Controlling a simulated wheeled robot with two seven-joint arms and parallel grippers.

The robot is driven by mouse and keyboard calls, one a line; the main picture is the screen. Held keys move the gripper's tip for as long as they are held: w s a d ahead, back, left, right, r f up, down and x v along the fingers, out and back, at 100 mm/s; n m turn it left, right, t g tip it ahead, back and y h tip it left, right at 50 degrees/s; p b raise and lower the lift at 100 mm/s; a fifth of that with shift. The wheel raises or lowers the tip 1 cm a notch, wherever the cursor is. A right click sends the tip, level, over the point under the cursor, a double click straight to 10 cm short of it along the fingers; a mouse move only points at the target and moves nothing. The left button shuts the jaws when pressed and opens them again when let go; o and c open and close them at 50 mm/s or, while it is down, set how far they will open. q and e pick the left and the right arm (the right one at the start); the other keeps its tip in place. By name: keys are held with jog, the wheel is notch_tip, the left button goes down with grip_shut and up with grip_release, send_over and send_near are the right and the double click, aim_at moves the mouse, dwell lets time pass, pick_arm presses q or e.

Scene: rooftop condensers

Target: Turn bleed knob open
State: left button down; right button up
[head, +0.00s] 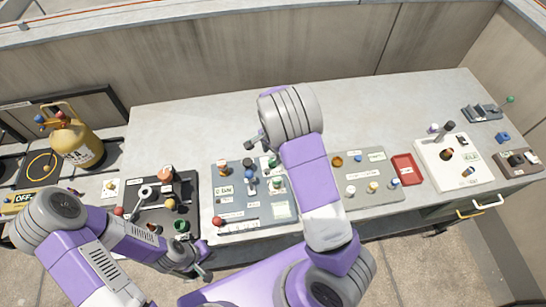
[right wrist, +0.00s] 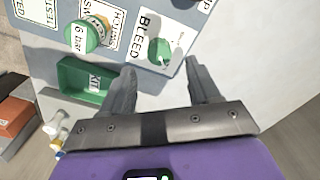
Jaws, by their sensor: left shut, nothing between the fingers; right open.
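The bleed knob (right wrist: 158,50) is a green knob on a white plate marked BLEED in the right wrist view. My right gripper (right wrist: 162,82) is open, with its two fingers pointing toward that plate. The knob appears between and beyond the fingertips, and nothing is in the grip. In the head view the right forearm covers part of the bench, and I cannot tell which knob there is the bleed knob. My left gripper (head: 203,274) is shut and empty, low near the bench's front edge.
A green KIT tray (right wrist: 88,80) and another green knob (right wrist: 86,38) marked 6 bar lie left of the bleed plate. The bench (head: 190,125) also holds a red tray (head: 407,168) and a white board (head: 437,178). A yellow cylinder (head: 75,142) stands at the left. The bench's back strip is clear.

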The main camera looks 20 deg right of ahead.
jog(key=shift+r, duration=1.45)
